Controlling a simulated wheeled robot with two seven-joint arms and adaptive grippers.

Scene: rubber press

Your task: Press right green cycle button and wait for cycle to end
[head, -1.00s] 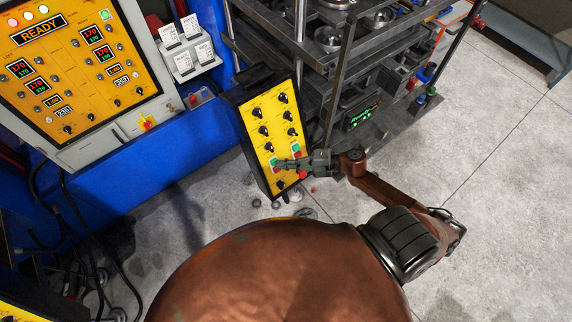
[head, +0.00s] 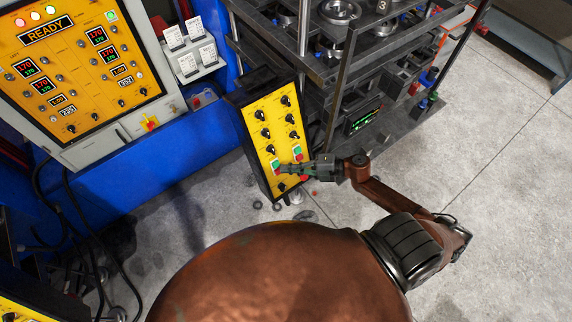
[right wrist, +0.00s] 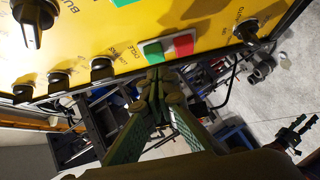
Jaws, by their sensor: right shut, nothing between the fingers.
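The yellow control box (head: 272,140) stands in the middle of the head view, with two green-and-red button pairs low on its face. The right green cycle button (head: 297,151) shows just above my gripper fingers. In the right wrist view the nearer green button (right wrist: 152,52) sits beside a red button (right wrist: 184,44) under a "CYCLE" label. My right gripper (right wrist: 158,80) is shut and empty, its fingertips close below that green button. I cannot tell whether they touch it.
The large press panel (head: 80,60) at left has a lit "READY" display (head: 46,32). A dark metal rack (head: 345,75) with round parts stands just behind and right of the box. Black knobs (right wrist: 102,68) flank the buttons. Grey floor is open at right.

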